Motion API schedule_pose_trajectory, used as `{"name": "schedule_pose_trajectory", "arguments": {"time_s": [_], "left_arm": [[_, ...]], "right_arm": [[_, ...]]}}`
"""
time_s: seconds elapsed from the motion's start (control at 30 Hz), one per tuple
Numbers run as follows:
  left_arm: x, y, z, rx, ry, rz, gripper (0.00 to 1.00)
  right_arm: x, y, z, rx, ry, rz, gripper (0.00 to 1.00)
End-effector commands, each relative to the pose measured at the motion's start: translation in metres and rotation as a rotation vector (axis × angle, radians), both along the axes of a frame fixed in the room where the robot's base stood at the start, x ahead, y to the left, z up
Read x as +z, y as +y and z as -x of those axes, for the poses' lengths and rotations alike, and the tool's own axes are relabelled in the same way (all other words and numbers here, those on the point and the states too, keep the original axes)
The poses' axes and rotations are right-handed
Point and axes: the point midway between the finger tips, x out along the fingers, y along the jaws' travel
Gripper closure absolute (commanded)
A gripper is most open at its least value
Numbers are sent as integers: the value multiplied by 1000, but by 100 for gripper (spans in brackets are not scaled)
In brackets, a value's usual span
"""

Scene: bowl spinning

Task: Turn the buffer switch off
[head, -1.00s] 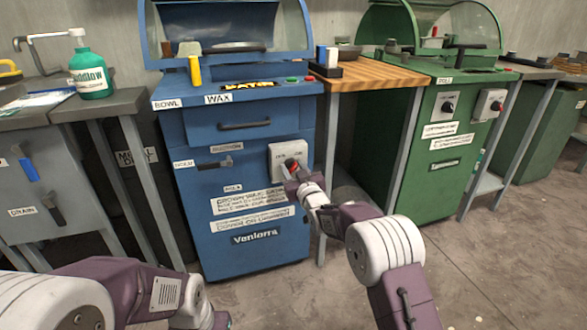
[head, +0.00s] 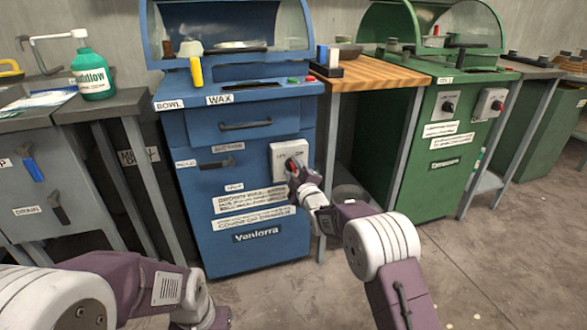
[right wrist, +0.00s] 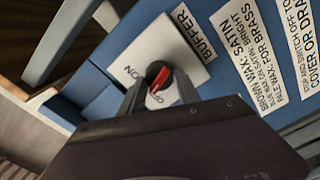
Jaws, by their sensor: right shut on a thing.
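The buffer switch is a dark round knob with a red bar (right wrist: 158,77). It sits on a white plate (right wrist: 183,52) marked ON and OFF, beside a BUFFER label. In the head view the plate (head: 279,152) is on the front right of the blue machine. My right gripper (head: 293,172) is at the knob. In the right wrist view its fingers (right wrist: 160,92) are on either side of the knob and shut on it. The red bar is slanted, its lower end near the OFF lettering. My left arm reaches in at the bottom left; its fingers are not shown.
The blue machine (head: 205,250) stands between a grey bench (head: 90,112) and a wooden-topped table (head: 375,72). A green machine (head: 425,195) with its own knobs stands to the right. The floor at the lower right is open.

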Motion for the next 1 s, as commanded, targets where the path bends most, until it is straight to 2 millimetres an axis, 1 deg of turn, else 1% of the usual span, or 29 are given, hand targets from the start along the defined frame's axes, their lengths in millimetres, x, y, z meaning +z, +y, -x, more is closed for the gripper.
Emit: {"name": "schedule_pose_trajectory", "arguments": {"time_s": [0.2, 0.5, 0.7, 1.0], "left_arm": [[2, 0, 0, 0, 0, 0, 100], [3, 0, 0, 0, 0, 0, 100], [3, 0, 0, 0, 0, 0, 100], [3, 0, 0, 0, 0, 0, 100]], "right_arm": [[-2, 1, 0, 1, -54, 179, 100], [-4, 1, 1, 2, -113, 364, 100], [-4, 1, 1, 2, -136, 433, 100], [-4, 1, 1, 2, -147, 468, 100]]}}
